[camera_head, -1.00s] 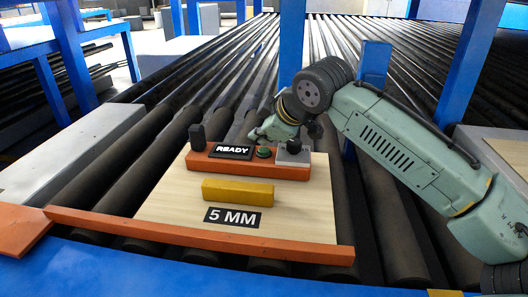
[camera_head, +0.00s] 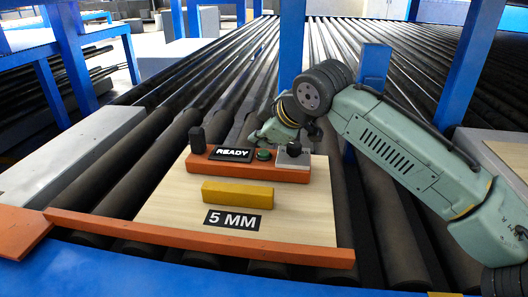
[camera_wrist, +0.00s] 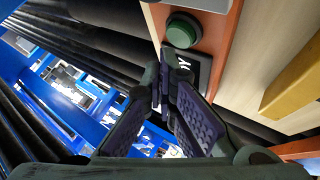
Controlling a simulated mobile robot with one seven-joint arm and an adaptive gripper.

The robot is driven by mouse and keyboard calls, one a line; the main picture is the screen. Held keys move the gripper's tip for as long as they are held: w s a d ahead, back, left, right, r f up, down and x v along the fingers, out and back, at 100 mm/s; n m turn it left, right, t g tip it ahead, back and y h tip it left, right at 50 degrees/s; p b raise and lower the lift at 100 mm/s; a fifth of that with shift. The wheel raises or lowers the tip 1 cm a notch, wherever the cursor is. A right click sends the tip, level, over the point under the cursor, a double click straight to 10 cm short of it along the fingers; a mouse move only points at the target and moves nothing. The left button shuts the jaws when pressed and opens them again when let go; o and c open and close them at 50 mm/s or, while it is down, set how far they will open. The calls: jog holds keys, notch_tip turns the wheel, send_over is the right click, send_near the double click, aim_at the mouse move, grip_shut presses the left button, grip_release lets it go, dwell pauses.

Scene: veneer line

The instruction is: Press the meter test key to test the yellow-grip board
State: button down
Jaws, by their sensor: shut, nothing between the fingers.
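The board (camera_head: 305,222) is pale wood with a yellow grip (camera_head: 237,194) and a "5 MM" label (camera_head: 232,219). An orange meter (camera_head: 222,166) lies across its far part, with a dark display (camera_head: 232,154) reading "READY". The green round test key (camera_head: 264,154) is right of the display; it also shows in the wrist view (camera_wrist: 182,30). My gripper (camera_wrist: 163,84) is shut and empty, its fingertips near the display's edge beside the key. The wrist view does not settle whether they touch anything.
Black rollers (camera_head: 110,180) run under and behind the board. A blue post (camera_head: 292,45) stands behind my wrist. A grey block (camera_head: 293,154) sits on the meter's right end and a black knob (camera_head: 197,138) on its left. An orange strip (camera_head: 200,238) edges the board's front.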

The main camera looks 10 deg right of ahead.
aim_at(262, 153)
jog(key=shift+f, duration=0.15)
jog(key=shift+f, duration=0.25)
jog(key=shift+f+b, duration=0.35)
jog(key=shift+f, duration=0.1)
dwell(0.7)
dwell(0.4)
jog(key=shift+r+p, duration=0.8)
jog(key=shift+r, duration=0.05)
jog(key=shift+r, duration=0.15)
notch_tip(262, 153, up, 5)
jog(key=p, duration=0.4)
jog(key=shift+f, duration=0.2)
